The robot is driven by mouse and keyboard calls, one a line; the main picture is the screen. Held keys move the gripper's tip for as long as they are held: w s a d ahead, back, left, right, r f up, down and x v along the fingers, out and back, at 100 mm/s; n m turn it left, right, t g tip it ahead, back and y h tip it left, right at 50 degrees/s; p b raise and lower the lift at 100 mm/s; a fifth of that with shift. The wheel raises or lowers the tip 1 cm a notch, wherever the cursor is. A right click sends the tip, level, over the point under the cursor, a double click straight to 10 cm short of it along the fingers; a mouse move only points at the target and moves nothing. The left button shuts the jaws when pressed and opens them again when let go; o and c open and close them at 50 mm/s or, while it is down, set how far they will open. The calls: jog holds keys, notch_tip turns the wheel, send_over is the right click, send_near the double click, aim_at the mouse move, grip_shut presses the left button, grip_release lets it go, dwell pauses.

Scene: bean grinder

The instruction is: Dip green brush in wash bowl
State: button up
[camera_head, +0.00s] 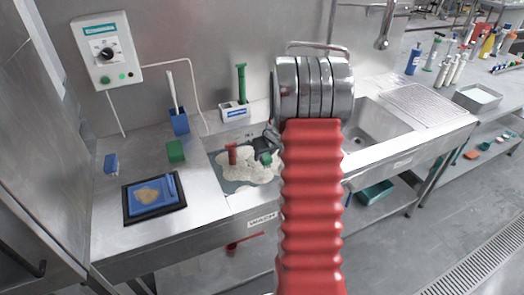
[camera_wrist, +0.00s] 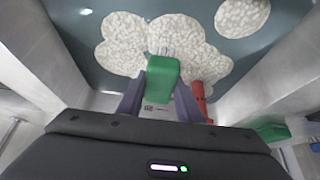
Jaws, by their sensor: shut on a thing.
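The green brush (camera_wrist: 162,78) is held between the two fingers of my gripper (camera_wrist: 160,105), its pale bristles pointing away from the wrist towards white foam. In the head view the brush (camera_head: 265,158) shows as a small green piece beneath my dark gripper (camera_head: 268,142), over the right part of the foam. The wash bowl (camera_head: 228,186) is a sunken basin with blue-grey water and white foam (camera_head: 250,172); its water also shows in the wrist view (camera_wrist: 82,48). I cannot tell whether the bristles touch the foam. My arm hides the bowl's right side.
A red handle (camera_head: 232,153) stands up in the foam left of my gripper. Another green-handled tool (camera_head: 241,82) stands in a white holder behind. A green block (camera_head: 176,151), blue holder (camera_head: 180,122) and black tray (camera_head: 152,203) are on the left counter.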

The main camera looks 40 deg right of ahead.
jog(key=shift+f, duration=3.6)
jog(key=shift+r, duration=8.45)
